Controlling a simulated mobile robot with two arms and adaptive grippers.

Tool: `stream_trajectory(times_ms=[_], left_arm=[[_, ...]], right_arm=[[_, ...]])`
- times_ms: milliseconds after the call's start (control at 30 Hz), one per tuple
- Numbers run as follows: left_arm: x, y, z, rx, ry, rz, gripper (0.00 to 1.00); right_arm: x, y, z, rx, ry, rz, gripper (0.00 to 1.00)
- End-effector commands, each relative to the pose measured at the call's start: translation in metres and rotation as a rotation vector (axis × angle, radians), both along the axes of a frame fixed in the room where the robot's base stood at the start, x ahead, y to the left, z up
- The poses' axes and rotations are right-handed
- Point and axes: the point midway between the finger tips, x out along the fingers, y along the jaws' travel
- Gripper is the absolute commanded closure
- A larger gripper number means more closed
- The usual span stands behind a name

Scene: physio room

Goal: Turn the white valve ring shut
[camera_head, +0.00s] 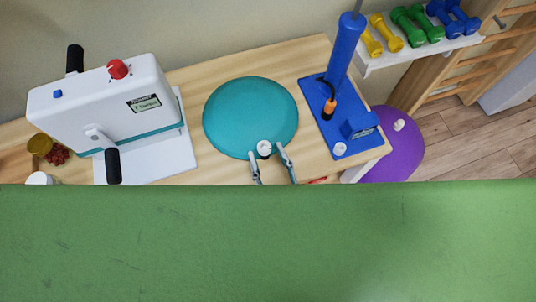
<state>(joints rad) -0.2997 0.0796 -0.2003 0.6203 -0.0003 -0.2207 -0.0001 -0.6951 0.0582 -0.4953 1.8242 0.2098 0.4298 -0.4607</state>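The white valve ring (264,147) sits at the front edge of a round teal cushion (245,108) on the wooden table. A small dark part shows just below the ring. My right gripper (265,152) is open, with one fingertip to the left of the ring and one to the right. Gaps seem to show between the fingers and the ring, but I cannot tell whether they touch. The rest of my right gripper is hidden behind the green surface. My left gripper is not in view.
A white hand-crank machine (107,104) stands left of the cushion. A blue pump (346,48) on a blue base (329,117) stands to the right. A purple cushion (407,150) and a shelf (398,55) with dumbbells are further right. A green surface (268,245) fills the foreground.

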Motion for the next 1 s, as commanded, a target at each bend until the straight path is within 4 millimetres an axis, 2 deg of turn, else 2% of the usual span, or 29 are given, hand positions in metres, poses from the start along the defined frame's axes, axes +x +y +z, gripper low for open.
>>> stream_trajectory(times_ms=[200,233,367,400,1000], left_arm=[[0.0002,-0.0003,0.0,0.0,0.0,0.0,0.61],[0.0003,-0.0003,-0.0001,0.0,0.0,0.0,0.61],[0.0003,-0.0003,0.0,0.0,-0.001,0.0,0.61],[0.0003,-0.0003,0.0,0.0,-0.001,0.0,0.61],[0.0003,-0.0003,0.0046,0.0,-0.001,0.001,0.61]], right_arm=[[0.0006,0.0001,-0.0001,0.0,0.0,0.0,0.61],[0.0005,0.0001,-0.0001,0.0,0.0,0.0,0.63],[0.0004,-0.0001,-0.0001,0.0,0.0,0.0,0.97],[0.0004,-0.0001,-0.0001,0.0,0.0,0.0,0.99],[-0.0003,0.0034,0.0005,0.001,-0.001,-0.139,0.99]])
